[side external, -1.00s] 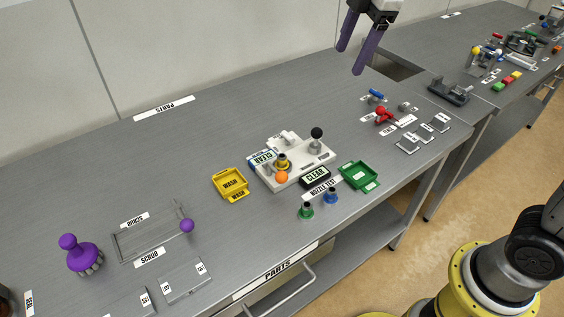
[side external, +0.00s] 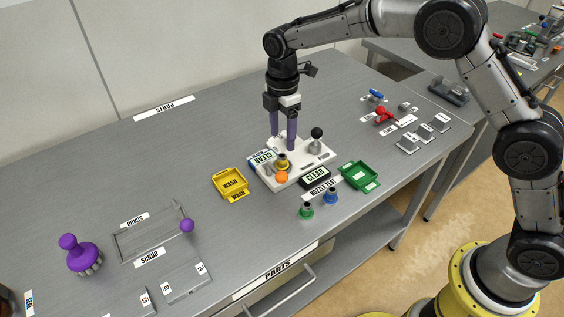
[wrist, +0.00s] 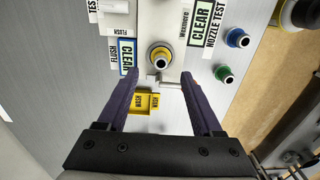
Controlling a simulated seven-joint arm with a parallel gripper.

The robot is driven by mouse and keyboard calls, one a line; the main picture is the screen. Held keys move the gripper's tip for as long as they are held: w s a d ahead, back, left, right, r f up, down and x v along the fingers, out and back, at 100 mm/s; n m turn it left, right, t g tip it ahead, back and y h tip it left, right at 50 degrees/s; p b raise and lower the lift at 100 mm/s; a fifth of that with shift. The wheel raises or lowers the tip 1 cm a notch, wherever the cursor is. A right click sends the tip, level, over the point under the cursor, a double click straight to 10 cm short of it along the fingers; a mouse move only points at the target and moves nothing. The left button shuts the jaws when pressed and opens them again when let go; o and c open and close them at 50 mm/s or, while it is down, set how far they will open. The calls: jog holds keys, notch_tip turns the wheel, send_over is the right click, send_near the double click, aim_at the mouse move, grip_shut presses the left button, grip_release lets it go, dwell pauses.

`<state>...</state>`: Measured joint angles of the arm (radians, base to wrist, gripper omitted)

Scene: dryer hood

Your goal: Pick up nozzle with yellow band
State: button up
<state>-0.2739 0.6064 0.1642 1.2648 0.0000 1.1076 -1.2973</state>
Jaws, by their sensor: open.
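The nozzle with the yellow band (side external: 283,161) stands upright on the white test fixture (side external: 318,160), behind an orange ball (side external: 281,177). My gripper (side external: 283,145) points down with purple fingers, above the back of the fixture and close to the nozzle. In the wrist view my gripper (wrist: 158,73) is open, its fingertips on either side of the line to the nozzle, with nothing between them. I cannot tell the exact height of the fingertips.
A black-knobbed lever (side external: 317,133) rises at the fixture's right. A yellow wash tray (side external: 230,183) is at its left and a green tray (side external: 359,176) at its right. A green-band nozzle (side external: 306,210) and a blue-band nozzle (side external: 331,196) stand in front.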

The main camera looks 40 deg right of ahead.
aim_at(282, 155)
jog(key=shift+s+a+f, duration=0.1)
jog(key=shift+a+f, duration=0.05)
jog(key=shift+f, duration=3.55)
grip_shut()
